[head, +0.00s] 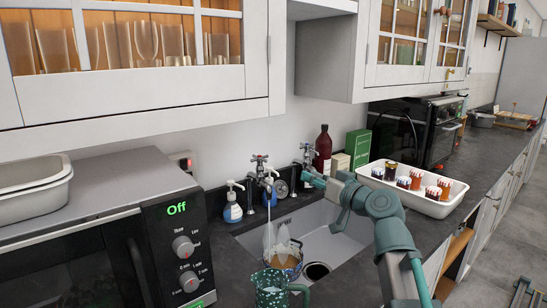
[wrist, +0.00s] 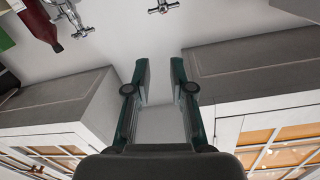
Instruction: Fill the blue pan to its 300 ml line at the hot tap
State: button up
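A round vessel with a bluish and brown side (head: 287,272), apparently the blue pan, sits at the left of the sink (head: 338,248), partly hidden by a green speckled jug (head: 269,290). Its 300 ml line cannot be made out. A thin pale stream runs down from the left tap (head: 262,168) toward it, with pale translucent shapes above its rim. The right tap (head: 308,154) stands beside my gripper (head: 311,178); I cannot tell which tap is hot. In the wrist view my gripper (wrist: 159,78) has its fingers apart with nothing between them. Tap handles show beyond it (wrist: 163,6).
A white tray of jars (head: 430,205) stands right of the sink. A microwave (head: 100,245) is at the left. Soap bottles (head: 232,207), a red bottle (head: 323,150) and a green box (head: 357,147) stand along the wall. Glazed cabinets (head: 130,60) overhang the counter.

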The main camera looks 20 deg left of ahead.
jog(key=a+r+m+p, duration=0.1)
jog(key=p, duration=0.2)
jog(key=w+a+r+m+g+p, duration=0.1)
jog(key=a+p, duration=0.1)
jog(key=p, duration=0.1)
jog(key=w+a+r+m+p, duration=0.1)
jog(key=a+r+m+p, duration=0.1)
jog(key=p, duration=0.1)
jog(key=shift+w+g+p, duration=0.2)
jog(key=shift+g+p, duration=0.2)
grip_shut()
jog(key=m+g+p, duration=0.1)
jog(key=m+p, duration=0.5)
jog(key=m, duration=0.4)
send_near(255, 160)
jog(key=shift+h, duration=0.3)
jog(key=x, duration=0.6)
jog(key=shift+r, duration=0.4)
jog(key=shift+w+a+f+p, duration=0.25)
jog(key=shift+a+p, duration=0.05)
jog(key=shift+a, duration=0.35)
